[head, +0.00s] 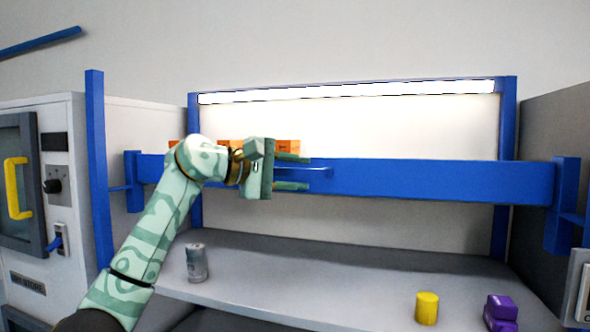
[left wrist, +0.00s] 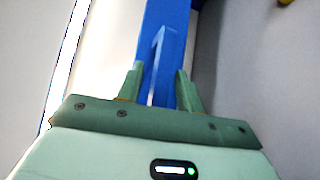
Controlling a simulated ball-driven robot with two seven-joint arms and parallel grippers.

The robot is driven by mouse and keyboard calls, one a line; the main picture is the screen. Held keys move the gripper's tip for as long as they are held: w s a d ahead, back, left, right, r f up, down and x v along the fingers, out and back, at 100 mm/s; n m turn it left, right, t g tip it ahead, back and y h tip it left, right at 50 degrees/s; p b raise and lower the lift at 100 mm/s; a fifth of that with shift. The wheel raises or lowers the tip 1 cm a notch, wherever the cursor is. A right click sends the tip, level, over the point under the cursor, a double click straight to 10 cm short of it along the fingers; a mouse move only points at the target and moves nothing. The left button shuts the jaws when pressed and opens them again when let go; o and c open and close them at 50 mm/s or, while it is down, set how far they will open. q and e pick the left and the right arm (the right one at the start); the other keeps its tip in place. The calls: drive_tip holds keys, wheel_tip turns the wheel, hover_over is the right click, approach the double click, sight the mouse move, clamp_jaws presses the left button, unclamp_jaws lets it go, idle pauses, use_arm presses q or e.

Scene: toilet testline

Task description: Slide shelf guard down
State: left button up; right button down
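The shelf guard (head: 430,180) is a wide blue bar that runs across the shelf front, between blue brackets at both ends. A thin blue handle (head: 318,172) stands out from its face left of the middle. My left gripper (head: 308,172) is at this handle, its two fingers apart, one above and one below the bar's handle. In the left wrist view the guard (left wrist: 168,30) runs between the open fingers (left wrist: 157,85), with the handle (left wrist: 156,65) between them. I cannot tell whether the fingers touch it. My right gripper is not in view.
Orange boxes (head: 288,146) show behind the guard. Below it, a grey table (head: 300,280) holds a grey can (head: 196,262), a yellow cylinder (head: 427,308) and purple blocks (head: 501,308). A blue post (head: 97,170) and a white machine with a yellow handle (head: 16,188) stand at left.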

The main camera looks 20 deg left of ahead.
use_arm(q)
clamp_jaws()
wheel_tip(320, 180, down, 6)
drive_tip(key=b, duration=0.4)
drive_tip(key=shift+f, duration=0.15)
unclamp_jaws()
drive_tip(key=shift+a, duration=0.1)
drive_tip(key=shift+s, duration=0.1)
